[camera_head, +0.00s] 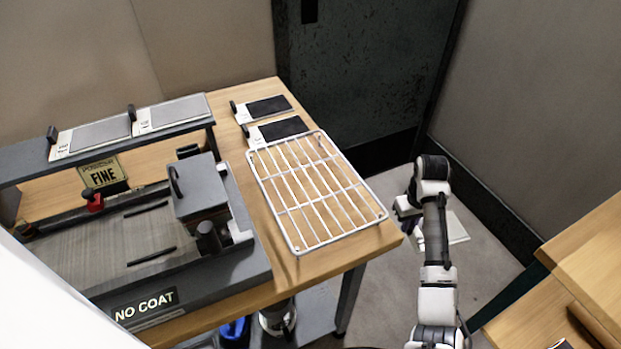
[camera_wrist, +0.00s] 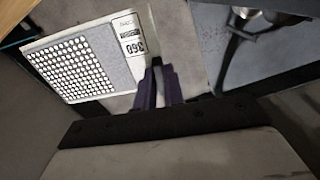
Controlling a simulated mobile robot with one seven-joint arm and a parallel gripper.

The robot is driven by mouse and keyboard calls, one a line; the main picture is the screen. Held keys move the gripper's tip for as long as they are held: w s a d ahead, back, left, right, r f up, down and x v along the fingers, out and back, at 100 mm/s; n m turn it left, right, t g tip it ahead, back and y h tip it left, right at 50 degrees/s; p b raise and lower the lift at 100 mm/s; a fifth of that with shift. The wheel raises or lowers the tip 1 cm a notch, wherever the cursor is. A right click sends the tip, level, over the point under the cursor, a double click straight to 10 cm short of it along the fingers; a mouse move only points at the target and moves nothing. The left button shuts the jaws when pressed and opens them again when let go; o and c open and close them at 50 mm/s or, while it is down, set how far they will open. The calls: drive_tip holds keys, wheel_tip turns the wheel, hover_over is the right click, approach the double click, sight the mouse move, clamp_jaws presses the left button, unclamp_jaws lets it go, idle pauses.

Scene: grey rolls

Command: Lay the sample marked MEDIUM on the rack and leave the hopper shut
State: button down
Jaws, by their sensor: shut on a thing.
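My gripper (camera_head: 405,212) is off the right side of the bench, over the floor. In the wrist view its purple fingers (camera_wrist: 160,85) are shut on the edge of a pale sample panel (camera_wrist: 115,72). The panel has a grey area with white dots and a label with large marks like "360". The word MEDIUM cannot be made out on it. The panel also shows in the head view (camera_head: 457,231), partly behind my arm. The white wire rack (camera_head: 289,235) lies empty on the bench. The grey hopper (camera_head: 197,202) on the machine looks shut, with its lid down.
Two dark panels (camera_head: 270,106) (camera_head: 282,128) lie behind the rack. Two grey panels (camera_head: 100,132) (camera_head: 180,110) lie on the machine's shelf. A wooden surface (camera_head: 580,265) stands at right, with open floor between.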

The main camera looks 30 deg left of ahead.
wheel_tip(320, 180, up, 13)
drive_tip(key=w+a+n, duration=0.3)
drive_tip(key=n, duration=0.4)
wheel_tip(320, 180, up, 30)
drive_tip(key=n+b, duration=0.1)
drive_tip(key=n, duration=2.1)
hover_over(343, 198)
wheel_tip(343, 198, down, 20)
drive_tip(key=shift+r, duration=0.25)
drive_tip(key=shift+f, duration=0.2)
drive_tip(key=c, duration=1.5)
unclamp_jaws()
drive_tip(key=shift+r, duration=0.15)
